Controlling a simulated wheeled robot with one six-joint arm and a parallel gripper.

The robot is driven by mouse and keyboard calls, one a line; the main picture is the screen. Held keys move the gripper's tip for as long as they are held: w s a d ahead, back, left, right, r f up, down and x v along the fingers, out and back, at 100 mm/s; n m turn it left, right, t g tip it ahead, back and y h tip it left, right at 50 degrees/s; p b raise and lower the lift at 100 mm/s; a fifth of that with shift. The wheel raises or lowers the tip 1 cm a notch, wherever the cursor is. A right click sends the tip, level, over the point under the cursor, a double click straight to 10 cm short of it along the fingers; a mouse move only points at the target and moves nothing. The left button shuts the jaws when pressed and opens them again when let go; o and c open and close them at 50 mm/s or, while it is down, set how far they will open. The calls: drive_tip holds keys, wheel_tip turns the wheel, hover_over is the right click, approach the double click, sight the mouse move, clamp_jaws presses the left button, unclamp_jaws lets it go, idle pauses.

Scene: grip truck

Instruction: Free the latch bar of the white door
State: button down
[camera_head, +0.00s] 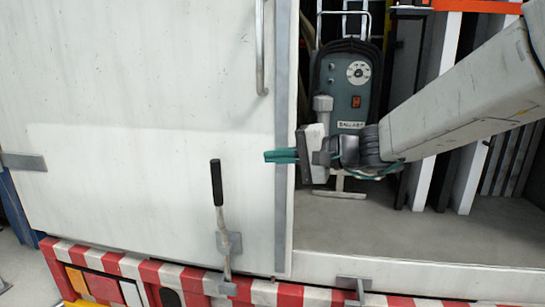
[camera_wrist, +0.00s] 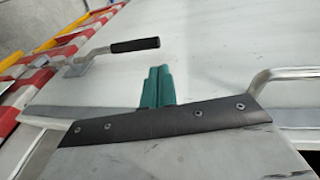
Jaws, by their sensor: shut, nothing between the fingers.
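The white door (camera_head: 130,95) stands across the left of the head view, next to an open cargo bay. Its latch bar (camera_head: 222,215) is a thin metal lever with a black grip (camera_head: 216,183). It stands nearly upright at the door's lower part, through a grey bracket plate (camera_head: 236,242), with its foot at the striped bumper. My gripper (camera_head: 268,156) is shut and empty, its green fingers at the door's right edge, above and right of the latch bar and apart from it. In the wrist view the shut fingers (camera_wrist: 157,72) are near the black grip (camera_wrist: 135,45), not touching it.
A bent metal handle (camera_head: 261,50) is on the door above my gripper. A red-and-white bumper (camera_head: 195,280) runs below. In the bay stand a dark green machine (camera_head: 350,85) and upright panels (camera_head: 435,120); the bay floor (camera_head: 400,235) in front is clear.

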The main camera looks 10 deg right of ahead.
sight(219, 159)
drive_tip(key=x, duration=1.2)
